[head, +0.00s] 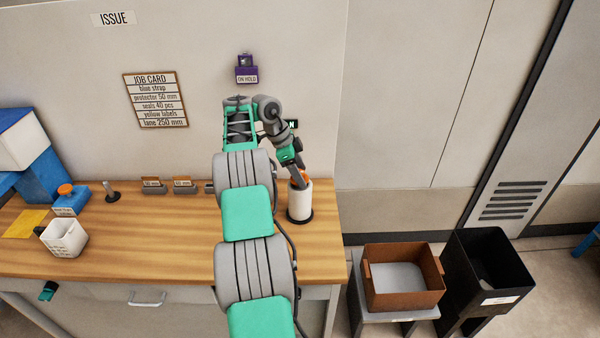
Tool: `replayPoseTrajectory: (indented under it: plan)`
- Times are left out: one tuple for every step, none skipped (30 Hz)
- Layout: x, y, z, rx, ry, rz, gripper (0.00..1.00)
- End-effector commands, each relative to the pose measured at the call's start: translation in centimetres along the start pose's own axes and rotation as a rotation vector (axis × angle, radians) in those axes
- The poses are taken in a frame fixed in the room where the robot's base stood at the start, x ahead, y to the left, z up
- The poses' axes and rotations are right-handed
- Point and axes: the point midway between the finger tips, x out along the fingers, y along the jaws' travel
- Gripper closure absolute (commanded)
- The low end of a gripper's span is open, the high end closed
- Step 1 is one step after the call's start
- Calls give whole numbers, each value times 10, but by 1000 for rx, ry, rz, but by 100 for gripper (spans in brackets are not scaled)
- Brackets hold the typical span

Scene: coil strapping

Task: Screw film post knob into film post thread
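The film post stands near the right end of the wooden bench, with a white film roll (300,205) around it on a dark round base (300,220). A bit of the orange knob (307,177) shows at the top of the roll, beside my gripper's fingers. My gripper (299,183) points down into the top of the roll from above. The fingers and arm hide most of the knob and the whole post thread. I cannot tell whether the fingers are closed on the knob or whether it sits on the thread.
On the bench (120,250) are a white basket (64,238), a blue dispenser (72,202) with an orange top, a small dark post (111,192) and two labelled holders (153,186). A brown crate (440,285) and black bin (515,270) stand right of the bench.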

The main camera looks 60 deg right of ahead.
Motion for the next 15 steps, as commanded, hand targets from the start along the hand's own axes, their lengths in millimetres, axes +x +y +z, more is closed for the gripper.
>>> replayPoseTrajectory:
  plan:
    - [0,0,0,0,0,0,30]
    - [0,0,0,0,0,0,28]
    - [0,0,0,-1,0,0,25]
    - [0,0,0,-1,0,0,22]
    - [0,0,0,-1,0,0,20]
    - [0,0,0,-1,0,0,20]
    - [0,0,0,-1,0,0,20]
    - [0,0,0,-1,0,0,20]
    - [0,0,0,-1,0,0,20]
    - [0,0,0,-1,0,0,20]
    - [0,0,0,-1,0,0,20]
    - [0,0,0,-1,0,0,20]
    - [0,0,0,-1,0,0,20]
    - [0,0,0,-1,0,0,20]
    - [0,0,0,-2,0,0,20]
